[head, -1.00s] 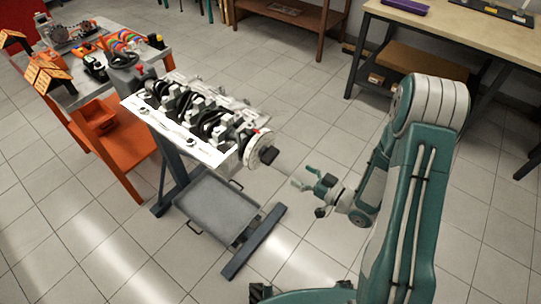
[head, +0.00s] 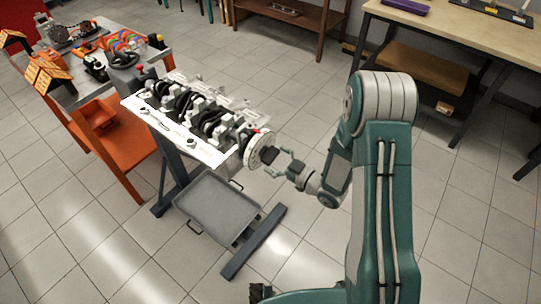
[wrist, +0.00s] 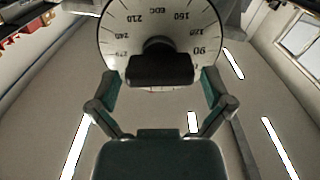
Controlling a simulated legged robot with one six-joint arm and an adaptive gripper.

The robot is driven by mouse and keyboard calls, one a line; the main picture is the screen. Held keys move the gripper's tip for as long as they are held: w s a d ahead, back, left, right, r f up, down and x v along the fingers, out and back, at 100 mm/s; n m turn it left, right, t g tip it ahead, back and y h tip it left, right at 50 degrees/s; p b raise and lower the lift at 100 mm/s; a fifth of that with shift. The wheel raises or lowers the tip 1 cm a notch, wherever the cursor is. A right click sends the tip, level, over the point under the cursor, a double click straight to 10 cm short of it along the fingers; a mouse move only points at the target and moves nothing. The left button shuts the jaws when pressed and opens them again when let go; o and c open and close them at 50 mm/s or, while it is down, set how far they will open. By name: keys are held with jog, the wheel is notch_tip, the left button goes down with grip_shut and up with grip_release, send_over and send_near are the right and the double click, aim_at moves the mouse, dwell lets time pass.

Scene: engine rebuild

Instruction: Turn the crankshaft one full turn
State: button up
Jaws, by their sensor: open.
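The crankshaft (head: 211,121) lies in the upturned engine block (head: 193,145) on a stand. A white degree wheel (head: 252,152) is on its near right end, with a dark handle (head: 270,155) at the wheel's middle. In the wrist view the numbered wheel (wrist: 130,30) fills the top, and the dark handle (wrist: 160,69) lies crosswise between my fingers. My gripper (head: 280,162) is open in front of the wheel, with its fingers either side of the handle. In the wrist view my gripper (wrist: 155,92) shows a finger on each side; whether they touch the handle is unclear.
A grey drip tray (head: 218,207) sits low on the stand, above a dark base leg (head: 253,242). An orange cart (head: 122,158) with parts stands at left. A workbench (head: 460,38) is at the upper right.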

jog(key=shift+x, duration=0.85)
jog(key=c, duration=0.9)
jog(key=shift+o, duration=0.2)
jog(key=shift+m, duration=0.5)
jog(key=m, duration=0.4)
jog(key=shift+m, duration=0.4)
jog(key=m, duration=0.5)
jog(key=shift+w+d, duration=0.1)
